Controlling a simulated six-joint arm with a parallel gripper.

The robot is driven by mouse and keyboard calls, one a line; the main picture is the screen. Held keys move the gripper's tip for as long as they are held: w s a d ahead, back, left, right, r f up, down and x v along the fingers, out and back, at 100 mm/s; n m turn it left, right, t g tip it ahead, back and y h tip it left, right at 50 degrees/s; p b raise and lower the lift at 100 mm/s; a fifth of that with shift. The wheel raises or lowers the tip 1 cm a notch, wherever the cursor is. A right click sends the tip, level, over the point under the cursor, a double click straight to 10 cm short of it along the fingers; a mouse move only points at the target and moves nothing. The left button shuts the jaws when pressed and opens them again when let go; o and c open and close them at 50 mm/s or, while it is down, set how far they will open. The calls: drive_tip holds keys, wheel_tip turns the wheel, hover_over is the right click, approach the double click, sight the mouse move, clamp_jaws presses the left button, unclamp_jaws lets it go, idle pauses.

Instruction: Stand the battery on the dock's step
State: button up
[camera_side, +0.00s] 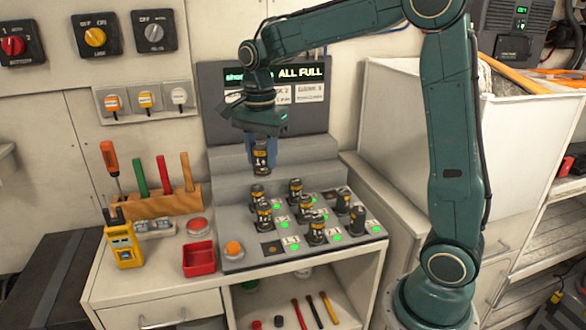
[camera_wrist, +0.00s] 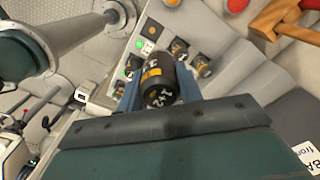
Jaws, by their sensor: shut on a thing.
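My gripper (camera_side: 260,148) points down and is shut on a black battery (camera_side: 261,165) with an orange-yellow label. It holds the battery upright in front of the grey dock's (camera_side: 225,193) stepped back. The battery's lower end looks clear of the step (camera_side: 315,173), though the exact gap cannot be told. In the wrist view the battery (camera_wrist: 158,84) sits between the two blue fingers, seen from its end. Several similar batteries (camera_side: 295,190) stand in the dock's lower face beside green lights. One front socket (camera_side: 270,248) is empty.
A screen (camera_side: 300,73) reading "ALL FULL" stands behind the dock. To the left are a tool block (camera_side: 160,203), a yellow meter (camera_side: 123,245) and a red tray (camera_side: 199,259). An orange button (camera_side: 233,248) sits at the dock's front left. A white bin (camera_side: 400,120) stands to the right.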

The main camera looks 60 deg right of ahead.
drive_tip(key=w+d+f, duration=0.3)
drive_tip(key=w+d, duration=0.3)
drive_tip(key=w, duration=0.5)
drive_tip(key=w+d+f, duration=0.3)
drive_tip(key=w+d, duration=0.3)
drive_tip(key=w, duration=0.5)
drive_tip(key=shift+w+f, duration=0.35)
drive_tip(key=shift+f, duration=0.15)
drive_tip(key=shift+f, duration=3.1)
drive_tip(key=shift+f, duration=0.1)
drive_tip(key=o, duration=1.2)
